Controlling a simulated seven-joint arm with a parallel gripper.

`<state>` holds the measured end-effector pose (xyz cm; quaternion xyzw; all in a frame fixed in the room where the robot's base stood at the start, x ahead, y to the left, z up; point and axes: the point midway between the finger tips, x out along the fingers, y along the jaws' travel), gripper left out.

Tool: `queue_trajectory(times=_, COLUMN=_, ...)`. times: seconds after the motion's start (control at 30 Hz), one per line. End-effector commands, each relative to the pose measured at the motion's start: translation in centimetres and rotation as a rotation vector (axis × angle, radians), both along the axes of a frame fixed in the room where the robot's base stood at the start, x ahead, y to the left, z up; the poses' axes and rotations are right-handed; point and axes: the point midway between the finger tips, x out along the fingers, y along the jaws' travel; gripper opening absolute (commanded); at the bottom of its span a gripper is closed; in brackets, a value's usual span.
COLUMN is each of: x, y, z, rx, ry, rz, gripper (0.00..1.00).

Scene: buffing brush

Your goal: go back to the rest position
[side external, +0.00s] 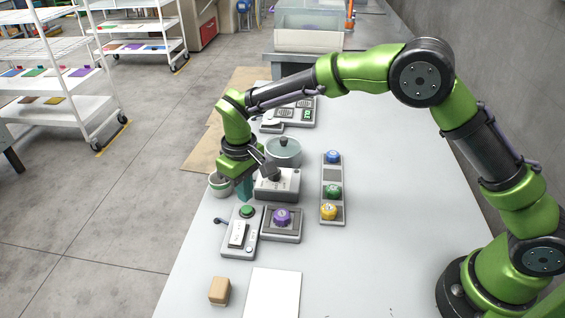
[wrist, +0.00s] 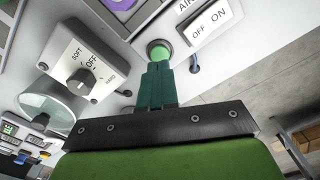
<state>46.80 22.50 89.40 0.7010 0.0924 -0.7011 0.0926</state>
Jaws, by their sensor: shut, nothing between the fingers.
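My gripper (side external: 243,192) points down over the work table (side external: 400,180), its teal fingers together and empty. In the wrist view the shut fingers (wrist: 158,68) end right by a round green button (wrist: 158,50). In the side view the green button (side external: 247,211) lies just below the fingertips. I cannot tell whether they touch it. The button sits on a grey box (side external: 230,250) with a white ON/OFF rocker switch (wrist: 209,23). My arm reaches across the table from the right.
A box with a SOFT/OFF/HARD dial (wrist: 84,77) stands close by the fingers. A purple-topped part sits in a fixture (side external: 282,237). A tray (side external: 333,173) holds blue, green and yellow parts. A lidded pot (side external: 284,155), wooden block (side external: 219,291) and white sheet (side external: 272,293) are nearby. The table's right is clear.

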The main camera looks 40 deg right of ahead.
Motion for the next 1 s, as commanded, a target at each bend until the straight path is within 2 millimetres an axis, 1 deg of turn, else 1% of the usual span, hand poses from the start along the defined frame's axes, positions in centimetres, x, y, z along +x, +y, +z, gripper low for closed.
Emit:
queue_trajectory(times=0.2, x=0.0, y=0.0, z=1.9, rx=0.001, ry=-0.002, rz=-0.001, gripper=0.0)
queue_trajectory(times=0.4, x=0.0, y=0.0, z=3.1, rx=0.0, ry=-0.001, rz=0.0, gripper=0.0)
queue_trajectory(times=0.8, x=0.2, y=0.0, z=3.3, rx=0.002, ry=-0.009, rz=-0.006, gripper=0.0)
queue_trajectory(times=0.87, x=-0.3, y=0.0, z=2.5, rx=0.005, ry=0.002, rz=-0.013, gripper=0.0)
queue_trajectory(times=0.9, x=-0.9, y=-0.2, z=2.0, rx=0.005, ry=0.012, rz=-0.018, gripper=0.0)
queue_trajectory(times=0.97, x=-1.7, y=-0.7, z=2.4, rx=0.016, ry=0.011, rz=-0.033, gripper=0.0)
queue_trajectory(times=1.0, x=-2.4, y=-1.3, z=3.0, rx=0.027, ry=0.006, rz=-0.05, gripper=0.0)
